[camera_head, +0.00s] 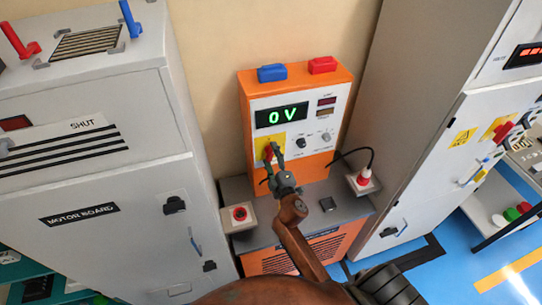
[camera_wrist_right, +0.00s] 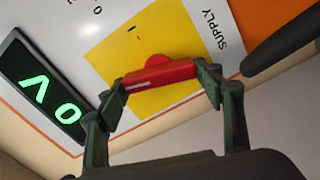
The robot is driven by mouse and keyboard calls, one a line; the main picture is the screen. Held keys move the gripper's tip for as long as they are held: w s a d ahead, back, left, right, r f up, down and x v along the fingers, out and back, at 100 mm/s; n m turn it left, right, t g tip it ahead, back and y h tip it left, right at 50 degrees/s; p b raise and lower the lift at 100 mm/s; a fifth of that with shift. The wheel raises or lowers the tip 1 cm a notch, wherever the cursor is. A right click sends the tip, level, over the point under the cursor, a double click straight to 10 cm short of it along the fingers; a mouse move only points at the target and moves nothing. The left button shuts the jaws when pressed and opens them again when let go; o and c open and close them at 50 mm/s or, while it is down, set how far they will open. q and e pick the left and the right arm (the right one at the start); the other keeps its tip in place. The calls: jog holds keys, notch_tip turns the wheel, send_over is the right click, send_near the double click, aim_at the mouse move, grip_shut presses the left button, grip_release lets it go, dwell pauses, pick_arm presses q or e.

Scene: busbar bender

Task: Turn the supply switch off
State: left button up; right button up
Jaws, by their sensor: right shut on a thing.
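The supply switch (camera_wrist_right: 158,75) is a red handle on a yellow plate (camera_wrist_right: 118,55) labelled SUPPLY in the right wrist view. In the head view the yellow plate (camera_head: 262,142) is on the front of an orange power unit (camera_head: 246,100), with the red handle partly hidden by my gripper. My right gripper (camera_head: 273,154) reaches up to it from below. In the right wrist view its two fingers (camera_wrist_right: 162,82) are shut on the red handle, one at each end. The unit's green display (camera_head: 281,115) reads 0 V. My left gripper is not in view.
A grey cabinet marked MOTOR BOARD (camera_head: 80,250) stands close on the left. Another grey cabinet (camera_head: 425,140) stands on the right. Blue and red terminals top the unit.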

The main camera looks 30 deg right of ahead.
jog(key=shift+n, duration=1.7)
jog(key=o, duration=1.2)
jog(key=shift+c, duration=0.2)
jog(key=shift+s+a+f, duration=0.1)
jog(key=shift+s+f, duration=0.05)
jog(key=shift+s, duration=0.15)
jog(key=v, duration=1.1)
jog(key=shift+s+a, duration=0.1)
jog(key=shift+s, duration=0.05)
